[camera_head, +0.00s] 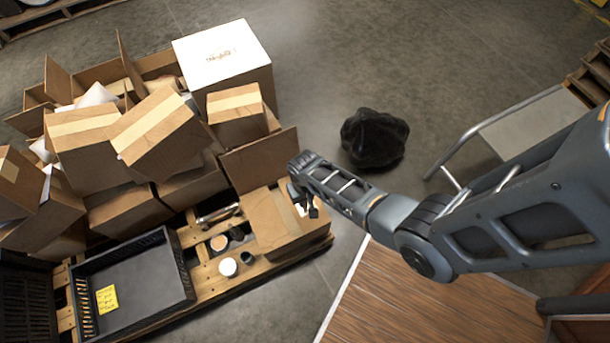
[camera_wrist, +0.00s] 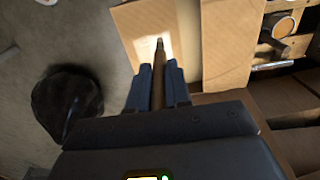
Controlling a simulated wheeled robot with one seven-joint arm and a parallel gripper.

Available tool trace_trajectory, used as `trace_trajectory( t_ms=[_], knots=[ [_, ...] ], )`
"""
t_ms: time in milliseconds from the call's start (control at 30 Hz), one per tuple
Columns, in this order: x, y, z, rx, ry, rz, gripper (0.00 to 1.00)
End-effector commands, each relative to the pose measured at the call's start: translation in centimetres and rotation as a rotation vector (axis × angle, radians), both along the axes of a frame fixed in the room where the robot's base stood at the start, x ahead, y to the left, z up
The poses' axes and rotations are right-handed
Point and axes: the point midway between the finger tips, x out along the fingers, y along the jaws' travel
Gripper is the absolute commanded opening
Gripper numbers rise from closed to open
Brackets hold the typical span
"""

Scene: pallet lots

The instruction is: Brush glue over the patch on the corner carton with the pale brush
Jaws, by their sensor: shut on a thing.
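The corner carton (camera_head: 265,215) sits on the near right corner of the pallet, its top facing up. In the wrist view the carton (camera_wrist: 222,45) fills the upper middle. A bright, pale patch (camera_wrist: 146,45) shows on its top, partly hidden by the brush and my fingers. My gripper (camera_wrist: 158,84) is shut on a slim brown-tan brush (camera_wrist: 158,62), whose tip points at the patch. I cannot tell whether the tip touches it. In the head view my gripper (camera_head: 305,202) is over the carton's right side and mostly hides the brush.
Stacked cartons (camera_head: 150,140) fill the back of the pallet. A white-lidded jar (camera_head: 228,267), a small dark jar (camera_head: 247,257) and other small items stand left of the corner carton. A black crate (camera_head: 150,285) lies farther left. A black bag (camera_head: 375,138) rests on the floor.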

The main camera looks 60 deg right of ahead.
Motion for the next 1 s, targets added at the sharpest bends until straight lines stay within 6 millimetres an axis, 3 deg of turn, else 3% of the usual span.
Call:
trace_trajectory(
  t_ms=[600, 1000],
  knots=[
    [0.0, 0.0, 4.7, 0.000, 0.000, 0.000, 0.00],
    [0.0, 0.0, 4.7, 0.000, 0.000, 0.000, 0.00]
  ],
)
